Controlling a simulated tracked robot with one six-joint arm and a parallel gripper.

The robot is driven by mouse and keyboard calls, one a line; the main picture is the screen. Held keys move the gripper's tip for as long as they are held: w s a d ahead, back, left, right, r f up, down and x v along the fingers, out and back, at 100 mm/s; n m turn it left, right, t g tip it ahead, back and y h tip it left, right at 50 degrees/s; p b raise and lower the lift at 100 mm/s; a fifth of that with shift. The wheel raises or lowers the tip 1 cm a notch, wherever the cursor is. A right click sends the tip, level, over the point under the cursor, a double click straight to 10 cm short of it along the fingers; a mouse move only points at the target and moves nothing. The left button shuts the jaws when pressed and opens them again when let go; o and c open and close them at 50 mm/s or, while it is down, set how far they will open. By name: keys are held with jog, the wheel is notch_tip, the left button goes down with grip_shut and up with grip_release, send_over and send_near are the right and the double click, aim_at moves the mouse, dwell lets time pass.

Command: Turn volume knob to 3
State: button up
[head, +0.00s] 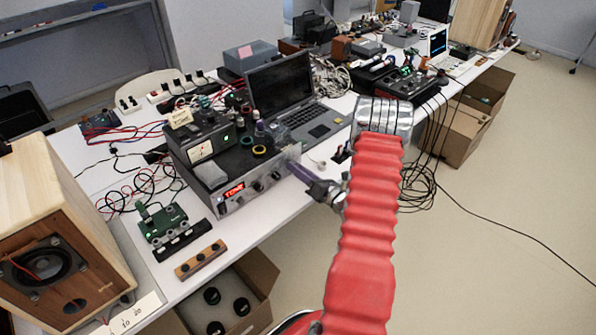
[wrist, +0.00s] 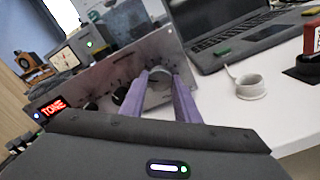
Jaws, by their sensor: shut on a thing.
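A silver-fronted unit (head: 222,208) stands at the table's front edge, with a lit red display (head: 234,190) and a row of knobs. In the wrist view the display (wrist: 50,108) seems to read "TONE". My gripper (wrist: 158,80) has its two purple fingers on either side of a pale round knob (wrist: 157,94) on the panel, shut on it. Scale marks show around the knob, but its pointer and numbers are too small to read. In the head view my gripper (head: 292,168) reaches the panel's right end, and the fingers hide that knob.
A laptop (head: 310,125) stands behind and right of the unit. A green circuit board (head: 163,222) and a wooden speaker (head: 60,235) are at left. Open floor lies at right.

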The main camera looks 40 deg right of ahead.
jog(key=shift+f, duration=0.2)
dwell(0.3)
jog(key=o, duration=1)
jog(key=shift+r, duration=0.1)
jog(key=shift+o, duration=0.2)
jog(key=shift+s, duration=0.1)
jog(key=s, duration=1.3)
jog(key=shift+s+d, duration=0.2)
jog(key=shift+s, duration=0.1)
